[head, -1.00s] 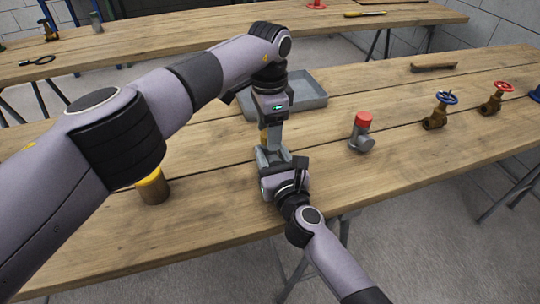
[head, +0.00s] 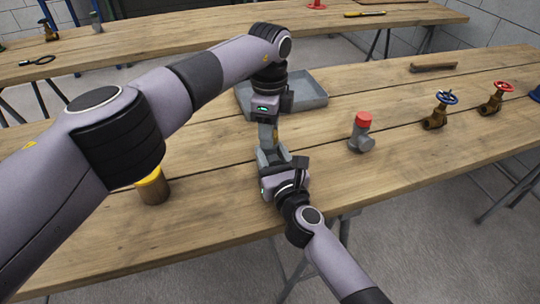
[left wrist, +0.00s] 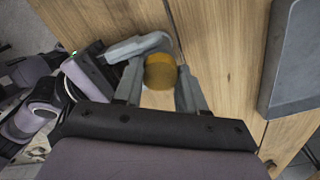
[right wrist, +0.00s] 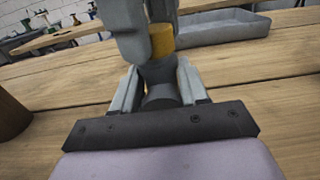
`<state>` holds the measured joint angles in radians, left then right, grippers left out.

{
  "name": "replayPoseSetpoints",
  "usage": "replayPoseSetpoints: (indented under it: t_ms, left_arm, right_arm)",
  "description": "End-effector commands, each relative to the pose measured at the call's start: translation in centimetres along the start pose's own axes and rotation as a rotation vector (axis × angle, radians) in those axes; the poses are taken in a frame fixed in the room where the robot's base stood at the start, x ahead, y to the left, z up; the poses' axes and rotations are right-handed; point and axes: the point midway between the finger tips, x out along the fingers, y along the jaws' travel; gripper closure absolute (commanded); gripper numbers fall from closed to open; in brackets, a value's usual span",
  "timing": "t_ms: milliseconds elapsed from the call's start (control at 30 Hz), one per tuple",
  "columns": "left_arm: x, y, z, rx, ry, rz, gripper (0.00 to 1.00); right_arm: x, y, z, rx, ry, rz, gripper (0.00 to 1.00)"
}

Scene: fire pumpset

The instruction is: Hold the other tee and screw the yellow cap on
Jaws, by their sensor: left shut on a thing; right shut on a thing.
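The yellow cap (left wrist: 160,70) is between the fingers of my left gripper (left wrist: 158,88), which is shut on it from above. In the right wrist view the cap (right wrist: 161,38) sits at the top of a grey tee (right wrist: 160,82), seemingly touching it; I cannot tell how far it is threaded. My right gripper (right wrist: 158,90) is shut on the tee. In the head view my left gripper (head: 268,138) is directly above my right gripper (head: 275,158), and they hide the cap and most of the tee. Another grey tee (head: 361,138) with a red cap (head: 363,119) stands to the right.
A grey tray (head: 312,90) lies behind the grippers. A brown can with a yellow top (head: 153,187) stands at the left. A blue-wheel valve (head: 437,115) and a red-wheel valve (head: 492,103) stand at the right. The table between them is mostly clear.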

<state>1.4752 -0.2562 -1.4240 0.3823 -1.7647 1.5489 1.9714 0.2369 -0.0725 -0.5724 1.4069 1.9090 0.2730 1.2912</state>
Motion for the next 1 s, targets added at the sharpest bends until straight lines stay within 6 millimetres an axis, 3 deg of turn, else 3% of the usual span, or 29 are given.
replayPoseSetpoints:
  t_ms: [1000]
  left_arm:
    - [0.07,0.07,-0.12,1.655,-0.002,-0.001,0.96]
  right_arm:
    - [-0.12,0.05,-0.48,-0.001,0.009,0.001,1.0]
